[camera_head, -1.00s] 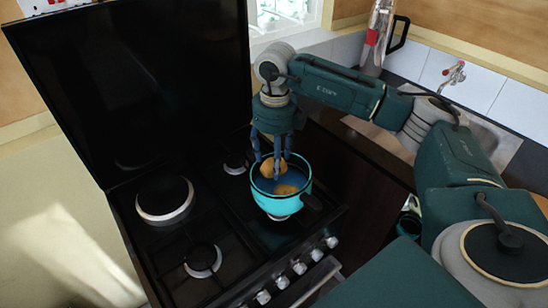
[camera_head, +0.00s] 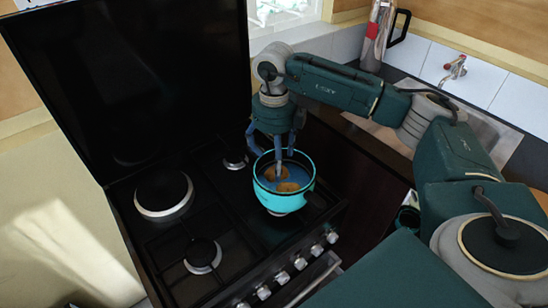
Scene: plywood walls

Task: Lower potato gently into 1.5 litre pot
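The turquoise pot (camera_head: 284,200) stands upright on the front right part of the stove, with a blue inside. Two brown potatoes show inside it: one (camera_head: 269,174) towards the back, partly behind a finger, and one (camera_head: 288,187) nearer the front. My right gripper (camera_head: 278,164) points down over the pot, with its fingers spread apart and one finger reaching into the pot beside the back potato. I cannot tell whether that finger touches the potato. My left gripper is out of view.
The black stove (camera_head: 150,245) has other burners left of the pot and knobs along its front. Its tall black lid (camera_head: 130,80) stands raised behind. A sink counter (camera_head: 500,135) with a tap (camera_head: 454,70) lies to the right.

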